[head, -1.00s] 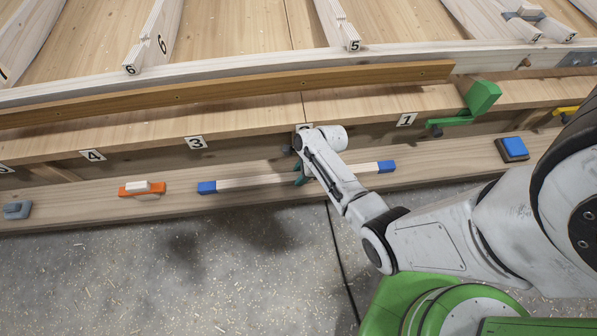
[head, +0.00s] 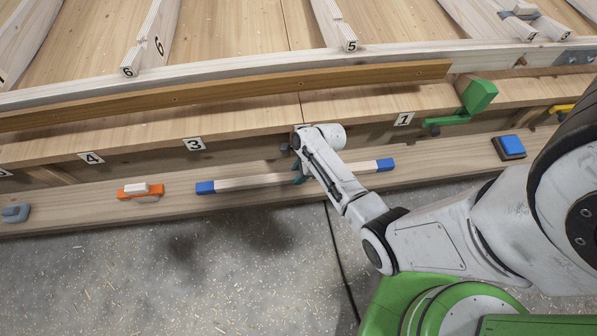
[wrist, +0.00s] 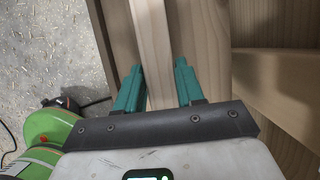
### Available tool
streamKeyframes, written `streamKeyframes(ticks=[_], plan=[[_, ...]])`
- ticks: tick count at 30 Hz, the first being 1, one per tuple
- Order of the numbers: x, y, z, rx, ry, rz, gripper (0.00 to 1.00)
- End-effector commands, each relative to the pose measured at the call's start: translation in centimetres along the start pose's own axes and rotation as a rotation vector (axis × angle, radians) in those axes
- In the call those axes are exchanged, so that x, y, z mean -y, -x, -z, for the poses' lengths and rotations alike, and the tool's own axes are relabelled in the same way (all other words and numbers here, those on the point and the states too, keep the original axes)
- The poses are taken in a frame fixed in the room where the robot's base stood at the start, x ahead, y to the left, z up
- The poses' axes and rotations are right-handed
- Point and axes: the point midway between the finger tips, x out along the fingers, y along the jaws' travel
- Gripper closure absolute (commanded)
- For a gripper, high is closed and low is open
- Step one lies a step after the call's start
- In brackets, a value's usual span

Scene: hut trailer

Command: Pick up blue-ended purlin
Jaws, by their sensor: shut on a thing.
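The blue-ended purlin (head: 250,182) is a pale wooden bar with a blue block at each end. It lies along the lower wooden ledge in the head view. My gripper (head: 299,174) is at its middle, mostly hidden behind my wrist. In the wrist view, the teal fingers of my gripper (wrist: 159,88) stand on either side of the purlin (wrist: 152,50) and are shut on it. The purlin's blue ends are out of the wrist view. I cannot tell whether the purlin is clear of the ledge.
An orange tool (head: 141,191) and a grey item (head: 16,214) sit on the ledge (head: 90,212) to the left. A blue-topped block (head: 509,147) and a green bracket (head: 464,112) are to the right. A long brown beam (head: 210,92) lies behind. The floor in front is mostly clear.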

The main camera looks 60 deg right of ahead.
Motion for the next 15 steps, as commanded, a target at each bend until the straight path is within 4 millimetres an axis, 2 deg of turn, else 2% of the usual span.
streamKeyframes(ticks=[4, 13, 15], plan=[[0.1, 2.4, -1.1, 0.001, 0.003, 0.004, 1.0], [-2.8, 9.8, 0.9, -0.001, 0.001, 0.004, 1.0], [-3.9, 10.8, 2.2, -0.001, -0.004, 0.002, 1.0]])
